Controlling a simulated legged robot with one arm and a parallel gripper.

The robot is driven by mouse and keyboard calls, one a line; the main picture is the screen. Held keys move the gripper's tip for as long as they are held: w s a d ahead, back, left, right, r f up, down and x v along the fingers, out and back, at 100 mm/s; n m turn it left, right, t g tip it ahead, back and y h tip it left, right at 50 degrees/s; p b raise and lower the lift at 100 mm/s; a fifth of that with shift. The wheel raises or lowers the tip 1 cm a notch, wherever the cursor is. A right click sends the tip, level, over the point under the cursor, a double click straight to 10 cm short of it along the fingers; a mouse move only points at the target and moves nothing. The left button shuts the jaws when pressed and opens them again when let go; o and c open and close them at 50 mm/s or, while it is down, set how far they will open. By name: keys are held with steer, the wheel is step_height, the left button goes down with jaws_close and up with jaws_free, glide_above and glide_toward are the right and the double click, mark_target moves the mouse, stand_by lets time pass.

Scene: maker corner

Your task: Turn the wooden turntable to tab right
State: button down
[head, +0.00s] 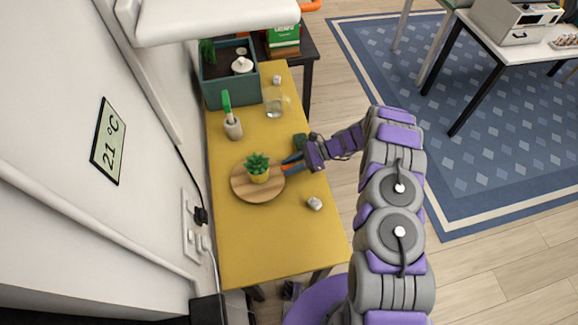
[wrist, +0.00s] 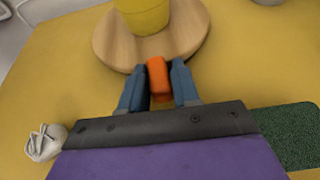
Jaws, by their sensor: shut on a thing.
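The round wooden turntable (head: 243,188) lies on the yellow table, with a yellow pot holding a green plant (head: 258,168) on top of it. Its orange tab (wrist: 157,77) sticks out from the rim toward my gripper. In the head view the tab is at the turntable's right side, partly covered by the fingers. My gripper (head: 290,163) reaches in from the right and is shut on the orange tab. The wrist view shows the blue fingers on both sides of the tab, with the turntable (wrist: 115,45) and the pot (wrist: 143,15) just beyond.
A whitish small object (head: 315,203) lies near the table's right edge. A cup with a green-handled tool (head: 232,128), a glass jar (head: 274,103) and a teal planter box (head: 232,92) stand farther back. The yellow table's (head: 275,245) front part is clear.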

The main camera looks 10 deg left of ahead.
steer(key=c, duration=1.2)
jaws_free()
steer(key=shift+w+r, duration=0.1)
steer(key=shift+w, duration=0.15)
steer(key=shift+o, duration=1.2)
steer(key=shift+a, duration=0.2)
steer(key=shift+d, duration=0.1)
steer(key=p+v, duration=0.2)
steer(key=v, duration=1.5)
steer(key=shift+w+d, duration=0.1)
steer(key=shift+d, duration=0.05)
